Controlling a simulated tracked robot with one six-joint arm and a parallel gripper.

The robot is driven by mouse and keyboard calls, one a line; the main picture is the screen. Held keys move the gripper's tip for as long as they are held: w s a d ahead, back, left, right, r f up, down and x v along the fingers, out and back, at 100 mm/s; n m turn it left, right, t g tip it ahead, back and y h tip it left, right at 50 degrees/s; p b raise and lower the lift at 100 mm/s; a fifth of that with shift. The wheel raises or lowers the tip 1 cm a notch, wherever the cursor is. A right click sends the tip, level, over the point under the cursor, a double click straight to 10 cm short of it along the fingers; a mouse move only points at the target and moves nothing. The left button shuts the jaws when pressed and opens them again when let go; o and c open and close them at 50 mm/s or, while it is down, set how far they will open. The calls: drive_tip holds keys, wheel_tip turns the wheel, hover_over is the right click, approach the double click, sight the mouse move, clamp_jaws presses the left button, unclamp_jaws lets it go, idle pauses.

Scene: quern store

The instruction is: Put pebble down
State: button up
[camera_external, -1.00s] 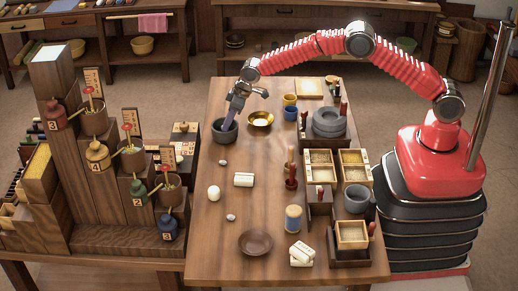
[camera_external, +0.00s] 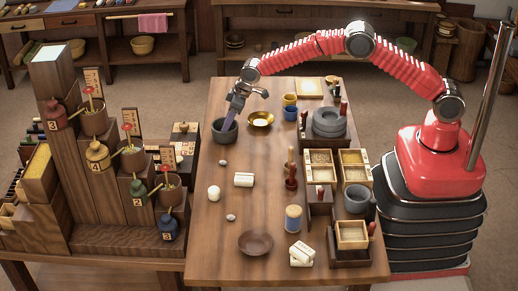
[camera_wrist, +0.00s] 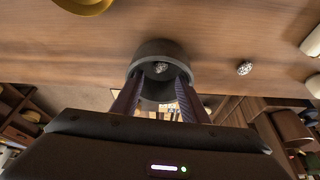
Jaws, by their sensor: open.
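A dark grey stone bowl (camera_external: 224,131) stands at the far left of the table, and it also shows in the wrist view (camera_wrist: 152,48). A speckled pebble (camera_wrist: 160,67) shows inside the bowl in the wrist view; the external view hides it. My gripper (camera_wrist: 160,78) is open, with its fingers pointing down into the bowl. The pebble appears between the fingertips, with a gap to each finger. Another speckled pebble (camera_wrist: 244,67) lies on the table beside the bowl. Pale pebbles on the table show in the external view, one near the bowl (camera_external: 223,162) and one farther forward (camera_external: 231,218).
A brass dish (camera_external: 260,119) stands right of the bowl, with yellow and blue cups (camera_external: 291,113) beyond it. A stepped wooden stand (camera_external: 120,200) rises at the left. White cylinders (camera_external: 243,180), a brown dish (camera_external: 255,242) and wooden boxes (camera_external: 352,166) occupy the nearer table.

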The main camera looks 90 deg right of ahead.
drive_tip(key=shift+r, duration=0.1)
wheel_tip(320, 180, up, 7)
idle(0.7)
idle(0.5)
drive_tip(key=shift+g, duration=0.6)
drive_tip(key=s+f, duration=0.3)
drive_tip(key=f, duration=0.1)
drive_tip(key=shift+s+a, duration=0.3)
drive_tip(key=shift+s, duration=0.05)
drive_tip(key=s+a+r, duration=0.4)
drive_tip(key=s+r, duration=0.3)
drive_tip(key=s, duration=0.9)
drive_tip(key=s+a+r+n+t, duration=0.1)
drive_tip(key=s+a+r, duration=0.3)
drive_tip(key=s, duration=1.2)
drive_tip(key=s+a+r+t, duration=0.1)
drive_tip(key=s+a+r, duration=0.4)
drive_tip(key=s+r, duration=0.7)
drive_tip(key=shift+s+y, duration=0.3)
drive_tip(key=shift+s, duration=2.05)
